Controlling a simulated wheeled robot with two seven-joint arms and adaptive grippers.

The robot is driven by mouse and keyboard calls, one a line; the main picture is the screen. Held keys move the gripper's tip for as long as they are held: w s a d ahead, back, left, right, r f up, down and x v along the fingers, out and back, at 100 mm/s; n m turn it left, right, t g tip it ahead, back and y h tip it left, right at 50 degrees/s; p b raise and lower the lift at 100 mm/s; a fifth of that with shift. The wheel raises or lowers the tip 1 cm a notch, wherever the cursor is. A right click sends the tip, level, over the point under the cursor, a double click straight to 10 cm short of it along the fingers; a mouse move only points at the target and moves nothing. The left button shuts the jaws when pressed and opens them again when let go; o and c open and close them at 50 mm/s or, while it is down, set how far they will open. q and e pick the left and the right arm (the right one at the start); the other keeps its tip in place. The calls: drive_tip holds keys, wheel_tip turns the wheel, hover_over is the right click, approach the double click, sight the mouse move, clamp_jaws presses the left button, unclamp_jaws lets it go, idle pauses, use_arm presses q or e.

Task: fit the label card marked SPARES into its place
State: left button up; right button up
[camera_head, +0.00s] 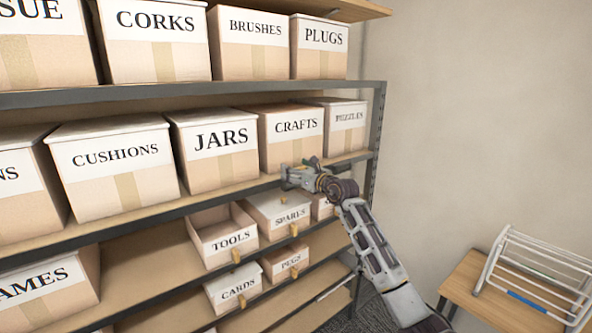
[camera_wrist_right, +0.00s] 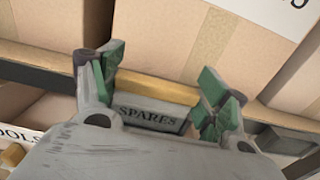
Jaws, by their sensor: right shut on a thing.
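My right gripper (camera_head: 306,175) is at the front edge of the middle shelf, below the CRAFTS box. In the right wrist view the right gripper (camera_wrist_right: 163,80) has its fingers on either side of a grey card marked SPARES (camera_wrist_right: 148,115) and is shut on it. A wood-coloured strip shows along the card's upper side. The card is close to the shelf edge; whether it touches I cannot tell. In the head view the card is too small to make out. My left gripper is not in view.
The grey shelf edge (camera_head: 230,192) runs beside the gripper. A wooden table (camera_head: 470,275) with a white rack (camera_head: 535,275) stands right.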

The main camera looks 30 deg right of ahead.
drive_tip(key=shift+f, duration=0.4)
idle(0.8)
drive_tip(key=o, duration=0.9)
drive_tip(key=s, duration=1.2)
drive_tip(key=shift+d, duration=0.45)
idle(0.7)
